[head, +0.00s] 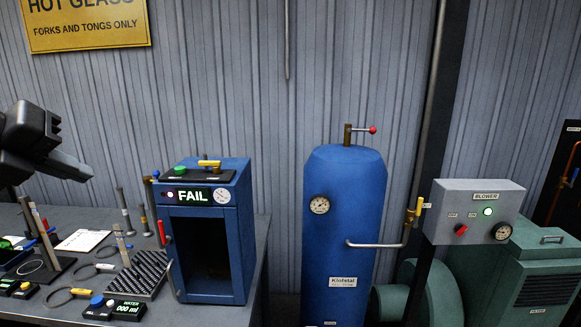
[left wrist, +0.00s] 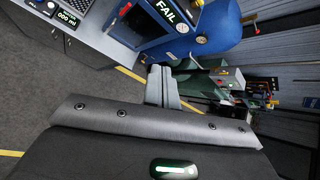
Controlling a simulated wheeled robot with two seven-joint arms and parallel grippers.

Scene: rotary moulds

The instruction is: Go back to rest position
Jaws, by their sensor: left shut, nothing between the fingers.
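My left gripper (head: 82,172) is at the left edge of the head view, raised above the left part of the bench. Its fingers are shut with nothing between them. In the left wrist view the fingers (left wrist: 160,86) show as a grey closed pair beyond the dark wrist housing. They are apart from every object. My right gripper is in neither view.
A blue chamber (head: 208,245) reading FAIL stands on the grey bench (head: 215,315), with tools and a studded block (head: 140,274) to its left. A blue tank (head: 342,235) and grey blower box (head: 475,212) stand to the right. The air around my left gripper is clear.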

